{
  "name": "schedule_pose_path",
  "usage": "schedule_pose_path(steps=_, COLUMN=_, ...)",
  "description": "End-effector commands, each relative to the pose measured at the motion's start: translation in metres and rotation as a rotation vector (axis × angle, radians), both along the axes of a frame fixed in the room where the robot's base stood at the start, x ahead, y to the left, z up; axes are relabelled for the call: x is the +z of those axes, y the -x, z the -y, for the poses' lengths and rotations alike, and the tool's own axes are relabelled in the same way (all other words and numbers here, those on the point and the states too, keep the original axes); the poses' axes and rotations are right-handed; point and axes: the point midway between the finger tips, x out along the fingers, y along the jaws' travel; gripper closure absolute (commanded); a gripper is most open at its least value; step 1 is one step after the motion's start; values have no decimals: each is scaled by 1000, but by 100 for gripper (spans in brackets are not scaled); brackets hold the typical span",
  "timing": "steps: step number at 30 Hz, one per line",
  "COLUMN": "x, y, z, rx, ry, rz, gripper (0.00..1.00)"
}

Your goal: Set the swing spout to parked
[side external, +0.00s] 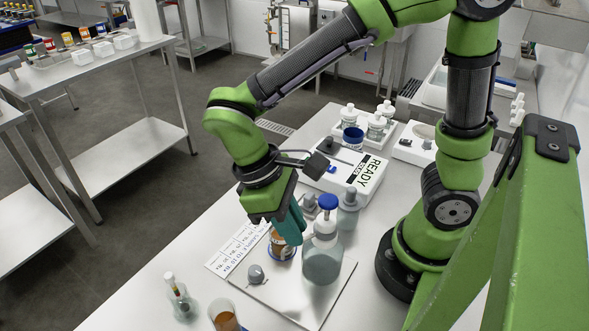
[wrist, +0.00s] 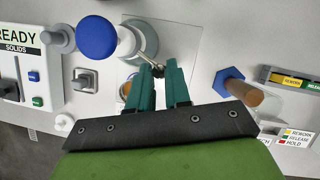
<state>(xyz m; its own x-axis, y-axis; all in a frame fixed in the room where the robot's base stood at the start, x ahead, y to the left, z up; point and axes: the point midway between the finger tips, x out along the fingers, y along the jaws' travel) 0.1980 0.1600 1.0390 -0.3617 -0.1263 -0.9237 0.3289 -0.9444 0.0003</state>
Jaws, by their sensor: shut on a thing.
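A clear dispenser bottle (side external: 322,262) with a blue cap (side external: 328,202) stands on a white board (side external: 315,305). In the wrist view, the blue cap (wrist: 97,38) is at the upper left, and a thin spout (wrist: 149,50) runs from beside the bottle neck towards my fingertips. My gripper (wrist: 158,72) has its teal fingers close together on the spout's end. In the side view, my gripper (side external: 288,238) is tilted down left of the bottle, above an orange-brown jar (side external: 282,248). The fingers hide the spout there. No parked mark can be made out.
A grey knob (side external: 256,273) sits at the board's left. A grey-topped bottle (side external: 348,210) is close behind the dispenser. A READY unit (side external: 345,178) stands further back.

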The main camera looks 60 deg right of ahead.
Motion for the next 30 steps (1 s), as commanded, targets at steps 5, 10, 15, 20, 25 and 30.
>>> schedule_pose_path(steps=5, x=1, y=10, z=-6, rx=157, ry=-2, rz=0, gripper=100)
schedule_pose_path(steps=10, x=1, y=17, z=-8, rx=283, ry=-2, rz=0, gripper=100)
schedule_pose_path(steps=15, x=1, y=23, z=-9, rx=376, ry=-2, rz=1, gripper=100)
schedule_pose_path(steps=20, x=1, y=26, z=-9, rx=430, ry=-1, rz=2, gripper=100)
schedule_pose_path(steps=25, x=1, y=28, z=-10, rx=460, ry=-2, rz=1, gripper=100)
schedule_pose_path(steps=30, x=1, y=29, z=-10, rx=467, ry=-2, rz=1, gripper=100)
